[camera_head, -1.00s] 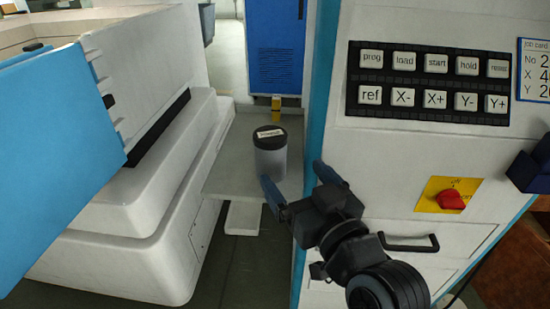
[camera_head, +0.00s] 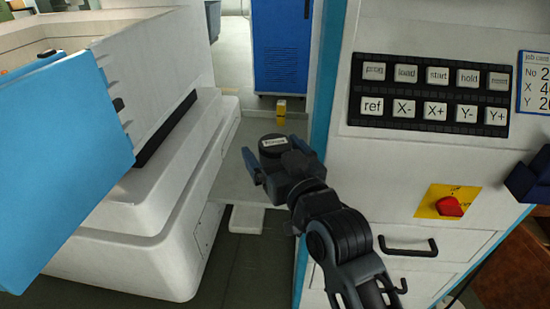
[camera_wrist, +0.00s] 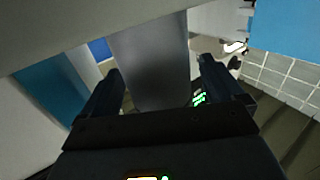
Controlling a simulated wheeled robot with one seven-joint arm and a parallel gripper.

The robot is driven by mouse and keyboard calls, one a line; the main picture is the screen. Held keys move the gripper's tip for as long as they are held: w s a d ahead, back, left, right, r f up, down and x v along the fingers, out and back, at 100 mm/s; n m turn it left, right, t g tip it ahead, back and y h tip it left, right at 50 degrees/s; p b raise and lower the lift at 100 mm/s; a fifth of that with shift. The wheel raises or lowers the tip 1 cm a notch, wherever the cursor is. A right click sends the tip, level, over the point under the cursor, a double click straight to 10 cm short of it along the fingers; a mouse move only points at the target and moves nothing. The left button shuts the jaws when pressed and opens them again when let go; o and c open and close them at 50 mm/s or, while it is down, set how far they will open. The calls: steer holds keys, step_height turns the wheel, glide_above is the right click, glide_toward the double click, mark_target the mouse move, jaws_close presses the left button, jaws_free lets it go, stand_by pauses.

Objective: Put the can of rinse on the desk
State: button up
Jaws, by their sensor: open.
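The can (camera_head: 273,143), grey with a black lid and a pale label, stands upright on a narrow grey shelf (camera_head: 232,185) between the two machine bodies. I take it for the can of rinse, but the label is too small to read. My gripper (camera_head: 280,164) is in front of the can and hides most of its body in the head view. In the wrist view the grey can body (camera_wrist: 152,68) stands between the two open fingers, with gaps showing at both sides. No desk can be made out for certain.
At right is a white control cabinet with a key panel (camera_head: 430,95), a red knob (camera_head: 449,206) and a black handle (camera_head: 408,246). At left is a white machine with a blue panel (camera_head: 70,165). A small yellow item (camera_head: 281,107) sits behind the can.

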steer(key=shift+c, duration=0.3)
steer(key=c, duration=1.2)
